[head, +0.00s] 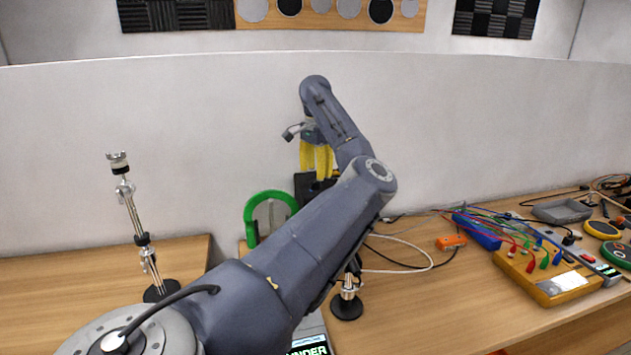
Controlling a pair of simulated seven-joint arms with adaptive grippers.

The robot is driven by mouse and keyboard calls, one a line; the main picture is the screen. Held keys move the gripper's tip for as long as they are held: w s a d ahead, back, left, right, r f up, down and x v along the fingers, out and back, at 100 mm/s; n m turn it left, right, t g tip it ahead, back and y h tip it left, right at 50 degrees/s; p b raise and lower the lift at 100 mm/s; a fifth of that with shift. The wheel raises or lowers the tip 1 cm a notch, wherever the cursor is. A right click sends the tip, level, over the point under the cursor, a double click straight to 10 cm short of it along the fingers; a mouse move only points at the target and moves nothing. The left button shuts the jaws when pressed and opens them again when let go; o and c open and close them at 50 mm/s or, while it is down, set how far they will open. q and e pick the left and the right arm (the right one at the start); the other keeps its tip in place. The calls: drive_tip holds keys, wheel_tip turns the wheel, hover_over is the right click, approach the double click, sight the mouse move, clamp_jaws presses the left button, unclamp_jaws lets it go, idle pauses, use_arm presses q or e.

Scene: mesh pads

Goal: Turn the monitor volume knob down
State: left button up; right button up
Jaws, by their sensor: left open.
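I cannot make out the monitor volume knob in the head view; my arm covers much of the middle of the table. My left gripper (317,172) hangs with its yellow fingers pointing down in front of the pale wall. It is open, and I see nothing held between its fingers. A dark object (301,188) shows just below the fingers, partly hidden by my arm; I cannot tell whether they touch. My right gripper is not in view.
A green-rimmed round object (251,222) stands left of my arm. Metal stands rise at left (146,254) and behind my arm (347,304). A lit display (311,349) shows at the bottom. Bare table lies front right.

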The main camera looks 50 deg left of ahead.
sight(316, 181)
use_arm(q)
wheel_tip(316, 181, up, 8)
drive_tip(key=shift+f, duration=0.15)
idle(0.6)
